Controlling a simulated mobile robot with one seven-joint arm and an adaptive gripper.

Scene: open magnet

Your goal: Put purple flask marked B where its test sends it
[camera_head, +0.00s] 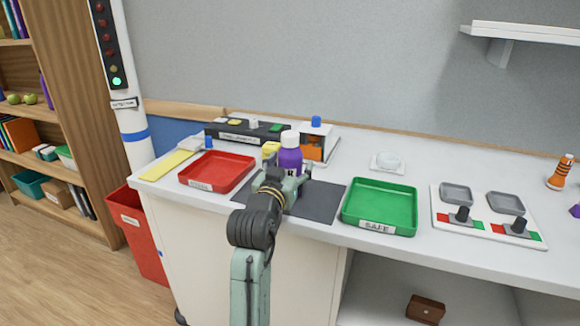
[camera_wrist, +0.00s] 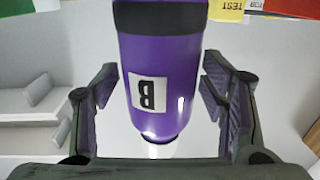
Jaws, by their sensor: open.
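The purple flask (camera_head: 290,158) with a white cap stands upright over the dark mat on the counter. In the wrist view the flask (camera_wrist: 160,65) shows a white label with a B and sits between the fingers of my gripper (camera_wrist: 160,98). My gripper (camera_head: 282,183) is open, with a gap on each side of the flask. The red tray (camera_head: 217,170) is to the left of the flask. The green tray (camera_head: 378,206) marked SAFE is to the right. The red tray's label is too small to read. A yellow piece marked TEST (camera_wrist: 228,8) shows at the top of the wrist view.
A dark grey mat (camera_head: 325,202) lies between the trays. A black box (camera_head: 245,133) and an orange-windowed device (camera_head: 316,142) stand behind. A white panel with two knobs (camera_head: 487,214) is at right. A red bin (camera_head: 138,235) stands on the floor. A status column (camera_head: 118,60) shows a green light.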

